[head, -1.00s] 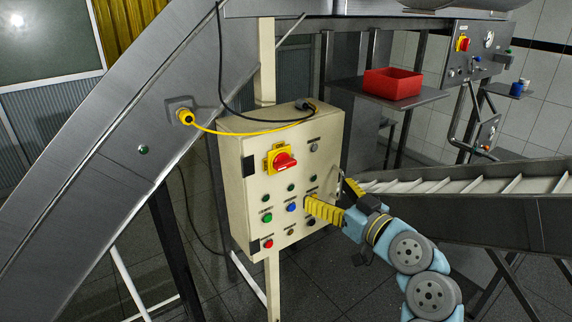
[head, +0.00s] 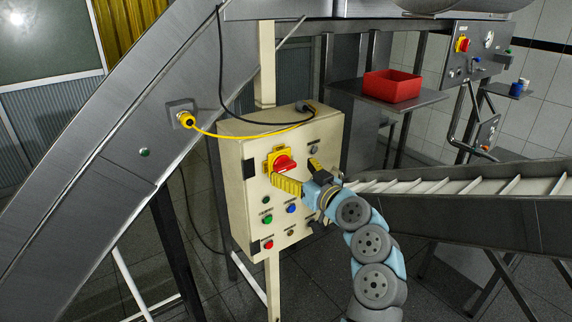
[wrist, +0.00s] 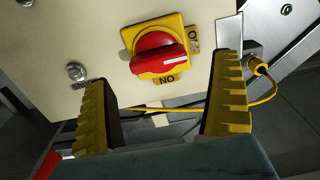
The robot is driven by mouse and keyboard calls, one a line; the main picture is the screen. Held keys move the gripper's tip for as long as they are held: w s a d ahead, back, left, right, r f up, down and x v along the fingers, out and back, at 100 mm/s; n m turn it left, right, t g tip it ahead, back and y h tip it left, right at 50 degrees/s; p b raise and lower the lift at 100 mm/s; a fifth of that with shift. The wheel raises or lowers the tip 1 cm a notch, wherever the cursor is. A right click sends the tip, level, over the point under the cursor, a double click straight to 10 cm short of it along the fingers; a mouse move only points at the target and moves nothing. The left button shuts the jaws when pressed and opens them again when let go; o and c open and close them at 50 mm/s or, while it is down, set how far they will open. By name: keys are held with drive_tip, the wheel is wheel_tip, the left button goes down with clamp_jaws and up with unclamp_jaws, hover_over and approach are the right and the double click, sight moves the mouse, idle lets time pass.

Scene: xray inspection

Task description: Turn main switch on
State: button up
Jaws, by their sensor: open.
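The main switch (head: 284,163) is a red rotary knob on a yellow plate, on the upper front of the cream control box (head: 232,190). In the wrist view the knob (wrist: 158,53) has a white mark pointing right, and one plate label reads "NO" in that view. My gripper (head: 294,172) is open in front of the box, just below and right of the knob.
A green button (head: 267,219), a blue button (head: 291,208) and a red button (head: 268,244) sit below the switch. A yellow cable (head: 225,133) runs along the box top. A conveyor (head: 465,190) stands on the right, near my arm.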

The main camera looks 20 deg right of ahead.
sight(288, 167)
drive_tip(key=shift+x, duration=1.7)
drive_tip(key=shift+w, duration=0.1)
drive_tip(key=c, duration=1.2)
